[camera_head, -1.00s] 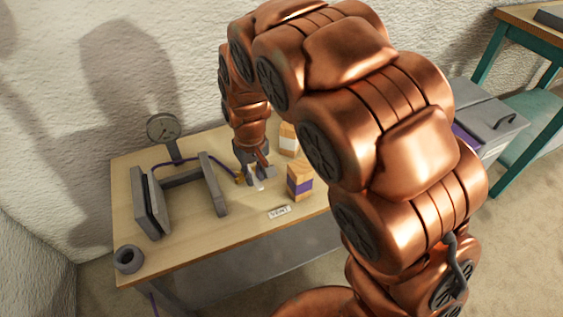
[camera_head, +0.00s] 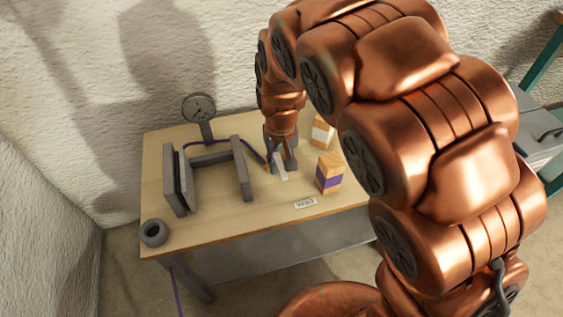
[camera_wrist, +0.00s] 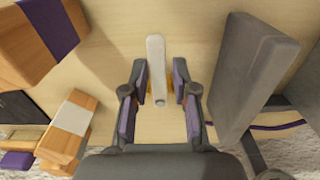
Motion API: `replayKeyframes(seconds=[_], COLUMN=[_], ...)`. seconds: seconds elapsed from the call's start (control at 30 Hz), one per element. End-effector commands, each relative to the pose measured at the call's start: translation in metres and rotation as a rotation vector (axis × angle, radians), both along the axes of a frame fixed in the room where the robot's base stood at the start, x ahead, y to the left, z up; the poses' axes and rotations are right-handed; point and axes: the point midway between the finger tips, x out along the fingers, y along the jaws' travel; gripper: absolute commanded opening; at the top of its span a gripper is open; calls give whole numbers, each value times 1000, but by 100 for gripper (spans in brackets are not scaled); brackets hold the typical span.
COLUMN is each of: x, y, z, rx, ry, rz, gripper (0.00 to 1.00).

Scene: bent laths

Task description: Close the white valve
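The white valve shows as a white lever handle (camera_wrist: 157,52) in the wrist view, over a small brass-coloured part. In the head view the handle (camera_head: 280,166) lies on the table just below my gripper's fingers. My gripper (camera_wrist: 160,72) is open, with one purple-padded finger on each side of the handle. Narrow gaps show between the handle and both fingers. In the head view my gripper (camera_head: 280,153) points down at the table. The valve's body is mostly hidden by the fingers.
A wooden block with a purple band (camera_head: 329,174) and one with a white band (camera_head: 322,133) stand right of my gripper. A grey upright frame (camera_head: 242,168) stands close on its left. A gauge (camera_head: 199,108), a grey ring (camera_head: 153,233) and a label (camera_head: 306,203) are also on the table.

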Motion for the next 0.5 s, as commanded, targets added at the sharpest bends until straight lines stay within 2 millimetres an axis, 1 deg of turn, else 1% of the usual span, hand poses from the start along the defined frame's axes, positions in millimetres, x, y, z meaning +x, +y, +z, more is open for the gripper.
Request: replayKeyframes(seconds=[0.03,0.1,0.13,0.37,0.5], x=[0,0,0,0,0], y=[0,-1,-1,-1,-1], z=[0,0,0,-1,4], rx=[0,-2,-2,-3,-3], ry=[1,2,2,2,2], rz=[0,0,0,1,1], gripper=[36,43,44,44,44])
